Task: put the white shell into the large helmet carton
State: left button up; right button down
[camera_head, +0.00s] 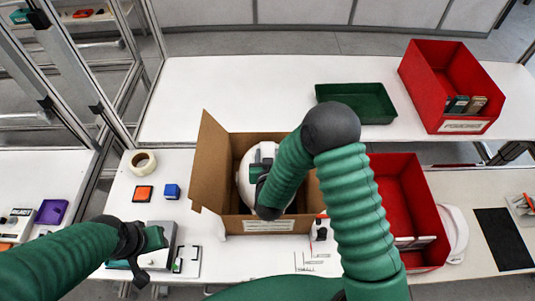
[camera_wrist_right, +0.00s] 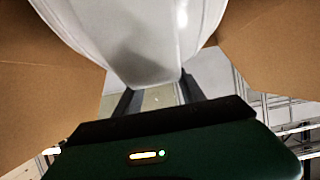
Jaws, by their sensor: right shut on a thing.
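The white shell (camera_head: 244,178) is within the opening of the brown helmet carton (camera_head: 211,150) in the head view. I cannot tell whether it rests on the carton floor. My right gripper (camera_head: 262,178) reaches into the carton, its arm hiding the shell's right part. In the right wrist view the gripper (camera_wrist_right: 158,97) is shut on the lower edge of the shell (camera_wrist_right: 140,40), with brown carton walls (camera_wrist_right: 45,85) on both sides. My left gripper (camera_head: 142,262) hangs at the lower left, over a grey device; its finger gap is unclear.
A red bin (camera_head: 392,190) stands close right of the carton, and another red bin (camera_head: 425,75) and a green tray (camera_head: 355,112) stand behind. A tape roll (camera_head: 142,163), orange block (camera_head: 143,193) and blue block (camera_head: 172,191) lie left. The back white table has free room.

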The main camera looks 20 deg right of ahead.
jog(key=shift+f+b, duration=1.45)
jog(key=shift+f, duration=0.3)
jog(key=c, duration=0.6)
grip_release()
jog(key=shift+r, duration=0.1)
jog(key=shift+s, duration=0.15)
jog(key=b+v, duration=0.1)
jog(key=v, duration=1)
jog(key=shift+s+a+b, duration=0.2)
jog(key=shift+b, duration=0.1)
jog(key=p+v, duration=0.5)
jog(key=p, duration=0.3)
jog(key=shift+s, duration=0.1)
